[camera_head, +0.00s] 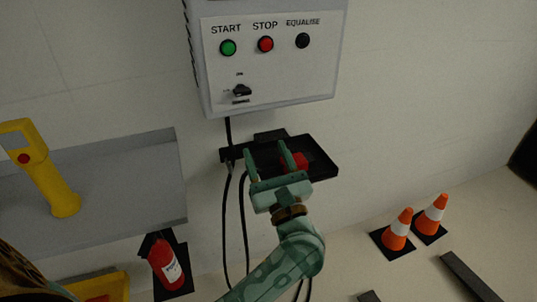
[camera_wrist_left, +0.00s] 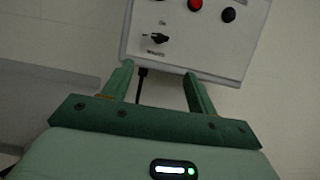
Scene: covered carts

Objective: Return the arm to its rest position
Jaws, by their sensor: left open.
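My left arm comes up from the bottom of the head view, green, with its gripper (camera_head: 268,162) open. The gripper is in front of a black wall shelf (camera_head: 322,160), below the control box (camera_head: 270,95). A red object (camera_head: 296,161) shows by the right finger; I cannot tell whether it touches it. In the left wrist view the two fingers (camera_wrist_left: 158,88) stand apart with nothing seen between them but wall and a dark cable. The control box (camera_wrist_left: 225,50) is beyond them. My right gripper is not in view.
A grey shelf (camera_head: 120,185) at left carries a yellow handheld device (camera_head: 45,175). A red extinguisher (camera_head: 165,266) stands below it. Black cables (camera_head: 226,220) hang under the box. Two orange cones (camera_head: 398,230) (camera_head: 432,214) and dark bars (camera_head: 468,276) are on the floor at right.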

